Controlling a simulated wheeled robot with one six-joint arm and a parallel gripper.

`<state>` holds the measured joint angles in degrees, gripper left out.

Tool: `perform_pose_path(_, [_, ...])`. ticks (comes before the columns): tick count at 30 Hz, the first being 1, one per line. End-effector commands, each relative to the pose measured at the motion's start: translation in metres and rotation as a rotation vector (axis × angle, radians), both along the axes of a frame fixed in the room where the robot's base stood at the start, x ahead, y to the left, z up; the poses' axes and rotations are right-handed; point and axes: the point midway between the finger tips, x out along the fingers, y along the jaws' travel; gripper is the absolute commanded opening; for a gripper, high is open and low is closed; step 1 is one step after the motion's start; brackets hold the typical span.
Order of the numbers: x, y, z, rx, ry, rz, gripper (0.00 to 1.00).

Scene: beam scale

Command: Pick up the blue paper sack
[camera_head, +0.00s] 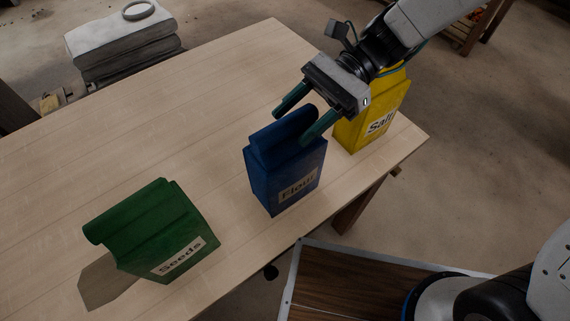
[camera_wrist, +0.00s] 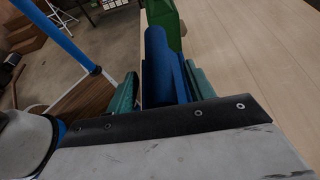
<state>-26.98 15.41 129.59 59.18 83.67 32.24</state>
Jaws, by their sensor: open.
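The blue paper sack (camera_head: 284,172), labelled "Flour", stands upright on the wooden table with its top folded over. My gripper (camera_head: 305,120) is open at the sack's folded top, coming from the upper right. In the wrist view, the blue sack (camera_wrist: 158,70) lies between the two green fingers of my gripper (camera_wrist: 160,90), with a finger on either side. Whether the fingers touch the sack I cannot tell. The lower part of the sack is hidden in the wrist view.
A green sack (camera_head: 165,235) labelled "Seeds" stands at the lower left. A yellow sack (camera_head: 378,118) stands right of the blue one, partly behind my gripper. The wooden table (camera_head: 190,100) is clear on its far side. Grey stacked bags (camera_head: 125,45) lie beyond it.

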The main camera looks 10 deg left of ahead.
Motion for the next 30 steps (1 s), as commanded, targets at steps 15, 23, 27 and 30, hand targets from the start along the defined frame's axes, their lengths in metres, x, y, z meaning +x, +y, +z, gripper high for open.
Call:
perform_pose_path(15, [-0.011, 0.0093, -0.0061, -0.001, -0.001, 0.0, 0.17])
perform_pose_path(23, [-0.0109, 0.0089, -0.0067, -0.003, -0.002, 0.0, 0.0])
perform_pose_path(27, [-0.011, 0.0088, -0.0072, -0.003, -0.002, 0.0, 0.0])
perform_pose_path(30, [-0.0111, 0.0086, -0.0077, -0.004, -0.002, -0.001, 0.0])
